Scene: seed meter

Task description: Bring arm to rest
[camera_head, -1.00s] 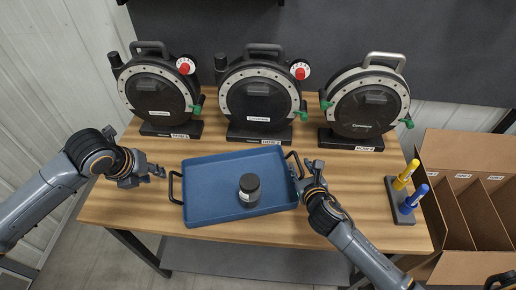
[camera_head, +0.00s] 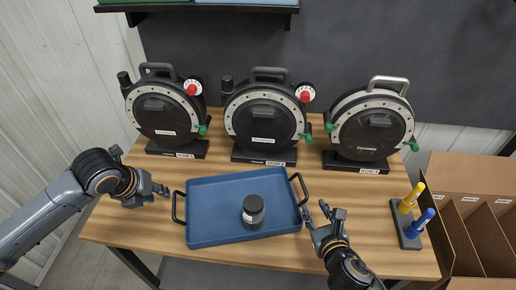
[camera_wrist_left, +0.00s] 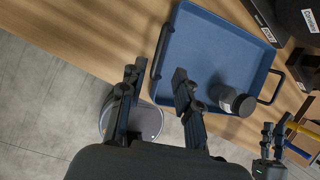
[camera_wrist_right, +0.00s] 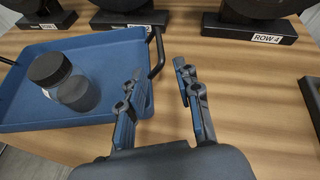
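My left gripper (camera_head: 160,190) is open and empty at the left, short of the blue tray's left handle. In the left wrist view its two fingers (camera_wrist_left: 155,88) stand apart with nothing between them. My right gripper (camera_head: 317,214) is open and empty just right of the tray's right handle. In the right wrist view its fingers (camera_wrist_right: 160,85) are spread over bare wood. The blue tray (camera_head: 213,200) lies on the wooden table (camera_head: 142,232). A dark-lidded jar (camera_head: 253,211) stands upright in the tray, and it also shows in the right wrist view (camera_wrist_right: 75,92).
Three round black seed meters (camera_head: 165,112) (camera_head: 264,122) (camera_head: 371,127) stand along the back. A stand with a yellow-handled tool (camera_head: 411,198) and a blue-handled tool (camera_head: 420,222) is at the right. A cardboard box (camera_head: 466,172) with compartments stands beyond the table's right edge.

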